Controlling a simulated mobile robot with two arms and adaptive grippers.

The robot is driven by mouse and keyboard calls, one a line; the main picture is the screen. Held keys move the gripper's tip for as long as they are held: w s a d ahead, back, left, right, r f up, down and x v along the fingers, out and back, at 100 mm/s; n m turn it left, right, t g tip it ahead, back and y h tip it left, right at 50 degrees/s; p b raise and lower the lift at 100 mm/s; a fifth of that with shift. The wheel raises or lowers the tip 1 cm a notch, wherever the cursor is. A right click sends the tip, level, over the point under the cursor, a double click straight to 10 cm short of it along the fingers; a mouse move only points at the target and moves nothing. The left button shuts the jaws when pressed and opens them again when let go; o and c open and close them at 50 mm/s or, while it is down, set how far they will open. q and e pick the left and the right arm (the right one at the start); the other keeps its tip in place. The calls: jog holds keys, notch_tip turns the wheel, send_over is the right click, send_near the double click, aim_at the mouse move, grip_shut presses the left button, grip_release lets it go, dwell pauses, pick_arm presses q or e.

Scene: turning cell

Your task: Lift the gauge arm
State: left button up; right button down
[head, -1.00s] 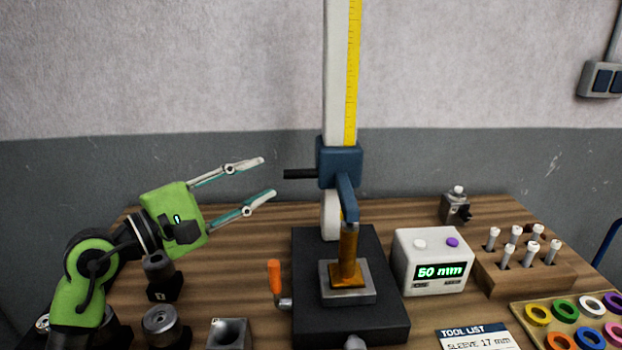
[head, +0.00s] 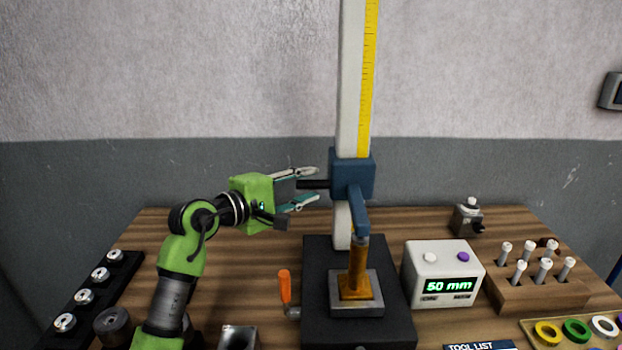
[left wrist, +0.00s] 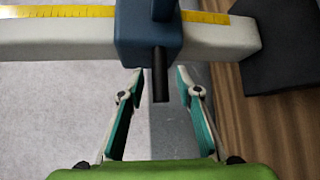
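The gauge arm is a blue carriage (head: 352,174) on a pale upright column (head: 350,80) with a yellow scale. Its lower blue arm reaches down to an orange-brown piece (head: 357,272) on a grey plate. A black handle (head: 313,185) sticks out of the carriage to the left. My left gripper (head: 317,186) is open, with one finger above and one below the handle's end. In the left wrist view the handle (left wrist: 160,76) lies between the spread fingertips of the left gripper (left wrist: 158,70), apart from both. My right gripper is not in view.
A white display box (head: 442,273) reading 50 mm stands right of the black base (head: 318,325). An orange lever (head: 285,287) rises at the base's left. A wooden block (head: 540,292) with several white-topped pins stands at right. Dark cylindrical parts lie at left.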

pick_arm(q)
jog(key=shift+x, duration=0.8)
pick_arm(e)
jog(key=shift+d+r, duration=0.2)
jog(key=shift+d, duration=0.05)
